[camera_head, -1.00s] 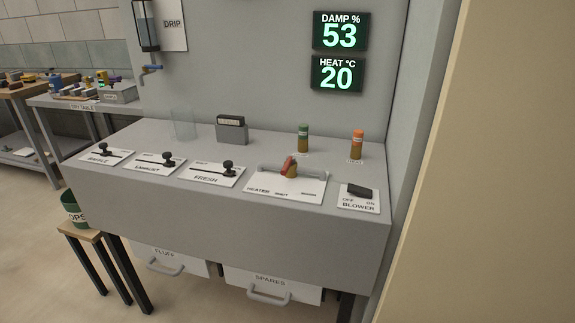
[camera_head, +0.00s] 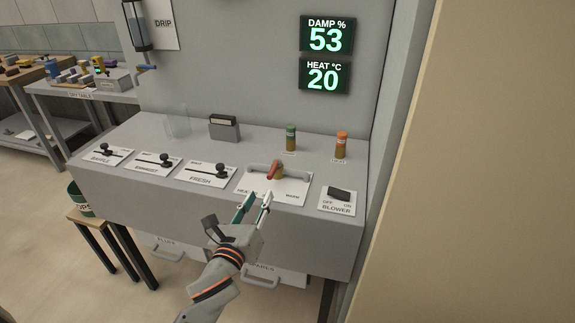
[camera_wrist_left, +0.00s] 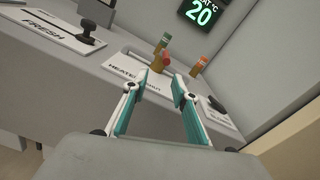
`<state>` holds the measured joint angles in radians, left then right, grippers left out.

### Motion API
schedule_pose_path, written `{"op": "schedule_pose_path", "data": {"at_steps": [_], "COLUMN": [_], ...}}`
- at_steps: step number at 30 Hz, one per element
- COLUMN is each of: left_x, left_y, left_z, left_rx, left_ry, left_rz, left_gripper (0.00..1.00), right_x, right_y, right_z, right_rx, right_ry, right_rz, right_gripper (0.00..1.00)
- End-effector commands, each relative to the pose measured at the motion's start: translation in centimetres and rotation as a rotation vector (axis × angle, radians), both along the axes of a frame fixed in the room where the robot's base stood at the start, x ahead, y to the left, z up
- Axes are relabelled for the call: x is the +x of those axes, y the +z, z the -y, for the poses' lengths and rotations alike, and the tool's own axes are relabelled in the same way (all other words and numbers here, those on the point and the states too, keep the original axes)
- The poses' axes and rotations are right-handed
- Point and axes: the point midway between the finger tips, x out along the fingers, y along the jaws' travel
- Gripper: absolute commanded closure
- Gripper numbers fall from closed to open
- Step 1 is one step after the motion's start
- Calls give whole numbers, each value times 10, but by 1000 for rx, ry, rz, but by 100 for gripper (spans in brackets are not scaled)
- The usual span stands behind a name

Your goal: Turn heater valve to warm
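The heater valve (camera_head: 275,170) has a red lever on a brass body, set on a grey pipe over a white plate (camera_head: 292,190) marked HEATER and WARM. It also shows in the left wrist view (camera_wrist_left: 160,64). My left gripper (camera_head: 257,196) is open and empty, just in front of the plate's near edge and apart from the lever. In the left wrist view its two fingers (camera_wrist_left: 162,82) stand apart with the valve beyond and between them. The heat display (camera_head: 325,77) reads 20. My right gripper is not in view.
The blower switch (camera_head: 339,192) lies right of the heater plate, and the fresh slider (camera_head: 221,171) lies left. Green (camera_head: 291,137) and orange (camera_head: 341,145) capped cylinders stand behind. A wall (camera_head: 470,170) closes off the right side.

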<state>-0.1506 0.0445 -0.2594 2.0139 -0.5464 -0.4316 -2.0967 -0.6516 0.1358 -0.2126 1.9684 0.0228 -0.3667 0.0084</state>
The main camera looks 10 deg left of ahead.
Motion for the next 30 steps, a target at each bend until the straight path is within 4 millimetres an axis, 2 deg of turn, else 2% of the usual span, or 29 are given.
{"op": "schedule_pose_path", "data": {"at_steps": [1,3,8,15,21,30], "left_x": [3,5,17,54,77,84], "left_y": [9,14,15,15,14,14], "left_z": [0,1,1,3,3,4], "left_rx": [46,91,116,111,109,110], "left_ry": [1,4,4,4,4,4], "left_rz": [12,21,26,24,24,23], "left_gripper": [72,72,72,72,72,72], "right_x": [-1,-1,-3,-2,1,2], "right_y": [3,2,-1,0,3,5], "right_z": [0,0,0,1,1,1], "right_rx": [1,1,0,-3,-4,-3], "right_ry": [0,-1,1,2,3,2], "right_rz": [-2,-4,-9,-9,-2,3], "right_gripper": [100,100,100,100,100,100]}}
